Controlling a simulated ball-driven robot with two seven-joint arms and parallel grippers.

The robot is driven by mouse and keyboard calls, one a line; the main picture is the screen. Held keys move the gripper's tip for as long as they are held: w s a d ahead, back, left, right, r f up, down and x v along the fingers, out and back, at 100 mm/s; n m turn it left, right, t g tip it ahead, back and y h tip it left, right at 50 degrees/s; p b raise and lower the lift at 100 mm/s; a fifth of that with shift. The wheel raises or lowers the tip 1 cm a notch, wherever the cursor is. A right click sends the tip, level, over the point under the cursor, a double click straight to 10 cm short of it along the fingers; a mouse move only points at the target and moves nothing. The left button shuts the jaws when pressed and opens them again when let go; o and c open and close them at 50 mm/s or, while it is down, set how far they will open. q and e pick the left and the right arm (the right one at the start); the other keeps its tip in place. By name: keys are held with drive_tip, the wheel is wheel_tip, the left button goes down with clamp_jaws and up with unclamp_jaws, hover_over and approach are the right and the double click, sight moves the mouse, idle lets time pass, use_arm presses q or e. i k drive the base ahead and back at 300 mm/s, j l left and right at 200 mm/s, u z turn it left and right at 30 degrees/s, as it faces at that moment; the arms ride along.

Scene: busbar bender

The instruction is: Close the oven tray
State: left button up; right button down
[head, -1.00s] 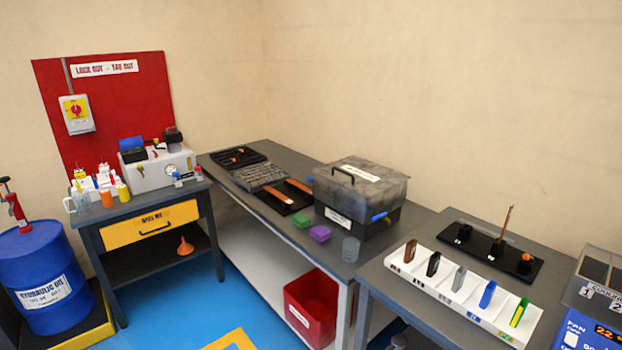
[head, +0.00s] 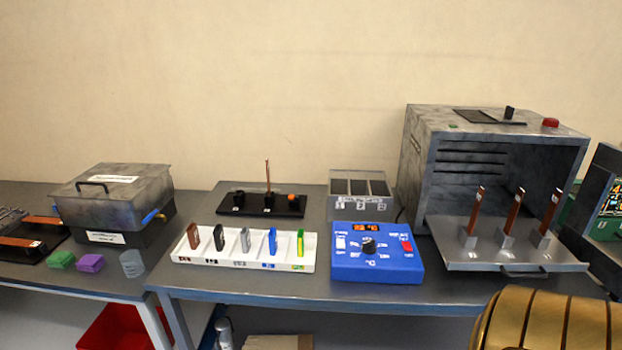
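The grey oven (head: 422,165) stands at the right on the dark table, its front open. Its metal tray (head: 470,252) is pulled out in front of the opening, with a dark handle (head: 523,273) on its front edge. Three copper bars (head: 513,212) stand upright in holders on the tray. A brass-coloured ribbed part at the lower right corner covers some of the table's front edge. Neither of my grippers shows in this view.
A blue control box (head: 376,267) sits left of the tray. A white rack (head: 245,250) with several coloured pieces and a grey lidded box (head: 112,195) are further left. A machine with a screen (head: 608,200) stands close to the oven's right.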

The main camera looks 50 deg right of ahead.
sight(488, 248)
drive_tip(key=z, duration=2.9)
